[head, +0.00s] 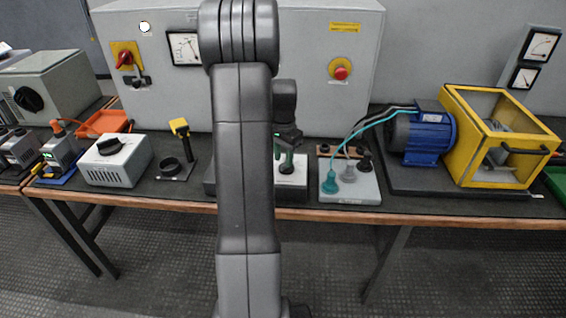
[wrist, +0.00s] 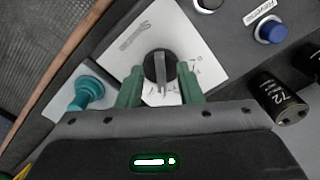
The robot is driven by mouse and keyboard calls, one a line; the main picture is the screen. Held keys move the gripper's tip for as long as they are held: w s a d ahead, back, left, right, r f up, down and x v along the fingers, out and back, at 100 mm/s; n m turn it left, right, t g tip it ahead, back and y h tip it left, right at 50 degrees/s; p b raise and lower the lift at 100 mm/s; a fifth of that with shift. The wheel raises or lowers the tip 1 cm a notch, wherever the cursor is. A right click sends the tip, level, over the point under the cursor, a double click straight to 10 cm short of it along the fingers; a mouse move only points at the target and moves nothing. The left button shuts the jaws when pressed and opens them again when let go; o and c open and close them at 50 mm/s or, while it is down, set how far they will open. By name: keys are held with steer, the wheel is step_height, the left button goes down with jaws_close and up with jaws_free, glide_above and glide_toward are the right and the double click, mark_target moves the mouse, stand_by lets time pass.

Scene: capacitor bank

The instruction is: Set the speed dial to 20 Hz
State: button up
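The speed dial (wrist: 160,66) is a round black knob with a grey pointer bar, on a white plate (wrist: 128,42) in the wrist view. Printed marks on the plate are too small to read surely. My gripper (wrist: 159,84) has two green fingers, open, one on each side of the knob's near part. I cannot tell whether they touch it. In the head view my gripper (head: 287,163) is low over the white dial box (head: 293,185), which my arm partly hides.
A panel with a teal plug (head: 329,184) stands right of the dial box; the plug shows in the wrist view (wrist: 88,92). A blue button (wrist: 270,30) and a black cylinder marked 72 (wrist: 277,97) are nearby. A blue motor (head: 420,135) stands further right.

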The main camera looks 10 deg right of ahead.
steer(key=shift+f, duration=1.2)
jaws_close()
steer(key=shift+n, duration=0.4)
steer(key=n, duration=0.3)
steer(key=shift+s+d+r+n+p, duration=0.1)
steer(key=shift+s+d+n+p, duration=0.1)
steer(key=shift+d+n+p, duration=0.15)
steer(key=n, duration=0.4)
steer(key=shift+d+n, duration=0.2)
steer(key=shift+n, duration=0.15)
